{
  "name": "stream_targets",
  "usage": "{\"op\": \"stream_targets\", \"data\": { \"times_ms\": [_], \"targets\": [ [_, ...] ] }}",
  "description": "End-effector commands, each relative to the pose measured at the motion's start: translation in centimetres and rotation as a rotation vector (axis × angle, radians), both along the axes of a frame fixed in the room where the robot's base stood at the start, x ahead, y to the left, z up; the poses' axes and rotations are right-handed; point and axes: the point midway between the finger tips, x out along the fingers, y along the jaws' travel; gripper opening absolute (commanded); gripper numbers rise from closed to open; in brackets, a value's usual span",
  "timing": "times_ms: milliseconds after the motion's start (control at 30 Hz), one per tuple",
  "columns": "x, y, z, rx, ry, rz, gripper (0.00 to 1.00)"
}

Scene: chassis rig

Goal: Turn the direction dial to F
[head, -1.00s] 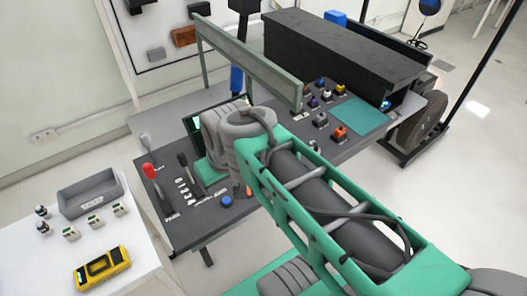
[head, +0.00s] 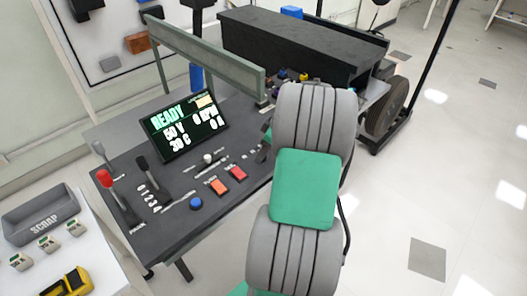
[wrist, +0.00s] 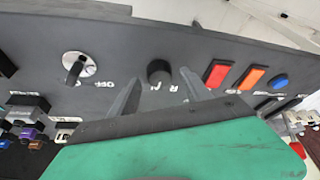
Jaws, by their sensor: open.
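The direction dial (wrist: 158,72) is a small round black knob on the dark panel in the wrist view. White letters, including what looks like an R, stand beside it; an F is not readable. Its pointer direction cannot be told. My gripper (wrist: 160,80) is open, with one grey finger on each side of the dial, tips close to it. I cannot tell whether they touch it. In the head view my arm hides the dial and most of the gripper.
Red (wrist: 217,73) and orange (wrist: 251,77) buttons and a blue button (wrist: 280,81) are to the right. The display (head: 186,125) reads READY.

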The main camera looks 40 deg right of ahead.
Motion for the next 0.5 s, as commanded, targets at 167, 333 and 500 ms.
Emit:
{"op": "stream_targets", "data": {
  "times_ms": [167,333,500],
  "targets": [
    [0.35,0.15,-0.94,-0.001,0.001,-0.001,0.56],
    [0.34,0.15,-0.93,-0.002,0.000,-0.002,0.56],
    [0.34,0.14,-0.91,-0.002,0.000,-0.002,0.42]
  ]
}}
